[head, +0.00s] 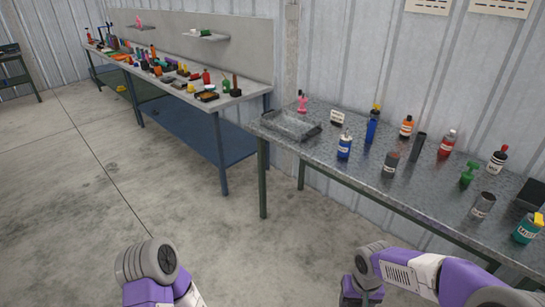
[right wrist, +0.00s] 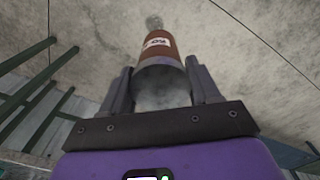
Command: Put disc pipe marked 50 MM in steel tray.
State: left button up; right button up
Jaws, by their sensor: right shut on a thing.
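The steel tray (head: 284,134) is a shallow, shiny metal tray at the left end of the grey metal table (head: 335,165) in the head view. My right gripper (right wrist: 160,80) shows in the right wrist view, its two fingers shut on a pipe (right wrist: 158,48). The pipe has a grey metal body and a reddish-brown band with a white label. The label's print is small and turned, so I cannot read it surely. Bare concrete floor lies behind the held pipe. The head view shows my right arm at the bottom right, without its gripper. My left gripper is out of view.
Several bottles and cans stand on the table right of the tray, including a blue-and-white can (head: 344,147), a brown-grey can (head: 391,161) and a dark cylinder (head: 418,147). A pink bottle (head: 302,103) and a small card (head: 337,117) stand near the tray. A cluttered workbench (head: 215,103) is further left.

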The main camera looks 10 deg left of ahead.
aim_at(291, 126)
jog(key=u, duration=0.7)
jog(key=i, duration=2.2)
jog(key=z, duration=0.8)
